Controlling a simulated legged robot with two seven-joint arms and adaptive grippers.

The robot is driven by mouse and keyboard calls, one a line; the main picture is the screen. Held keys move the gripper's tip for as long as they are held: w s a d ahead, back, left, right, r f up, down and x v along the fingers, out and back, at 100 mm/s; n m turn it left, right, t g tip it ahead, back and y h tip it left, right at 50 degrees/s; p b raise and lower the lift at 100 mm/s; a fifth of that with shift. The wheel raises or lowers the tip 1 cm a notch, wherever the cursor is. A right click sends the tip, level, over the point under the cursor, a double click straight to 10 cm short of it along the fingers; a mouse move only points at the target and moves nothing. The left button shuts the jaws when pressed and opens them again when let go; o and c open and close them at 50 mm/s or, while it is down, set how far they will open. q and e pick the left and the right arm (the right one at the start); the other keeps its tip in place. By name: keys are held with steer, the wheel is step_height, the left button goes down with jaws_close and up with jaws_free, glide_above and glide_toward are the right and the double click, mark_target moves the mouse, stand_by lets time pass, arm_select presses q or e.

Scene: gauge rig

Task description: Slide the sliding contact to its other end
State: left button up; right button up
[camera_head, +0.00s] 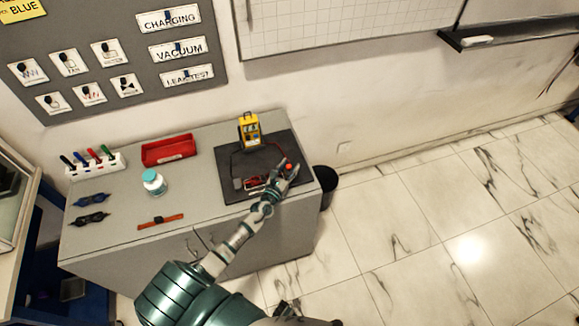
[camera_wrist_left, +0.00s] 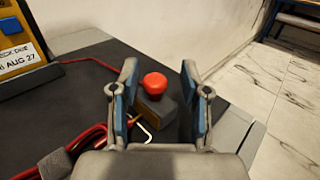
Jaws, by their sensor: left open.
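A red knob (camera_head: 289,166) stands near the right side of the black mat (camera_head: 228,152). In the left wrist view the red knob (camera_wrist_left: 155,83) sits over a dark grey block (camera_wrist_left: 158,112), which looks like the sliding contact. My left gripper (camera_head: 288,168) is open, and in its wrist view the gripper (camera_wrist_left: 159,80) has one finger on each side of the knob. I cannot tell whether either finger touches it. The block's near part and any rail under it are partly hidden. A dark shape at the head view's bottom edge may be my right gripper (camera_head: 285,311); its jaws are unclear.
A yellow gauge (camera_head: 250,131) stands at the mat's back, with red leads (camera_wrist_left: 88,145) near my left gripper.

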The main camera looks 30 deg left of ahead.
arm_select(q)
steer(key=shift+w, duration=0.25)
steer(key=shift+a, duration=0.45)
jaws_close()
steer(key=shift+d, duration=0.2)
steer(key=shift+w+d, duration=0.25)
steer(key=shift+w+d+r, duration=0.1)
steer(key=shift+w+d, duration=0.85)
steer(key=shift+w, duration=0.25)
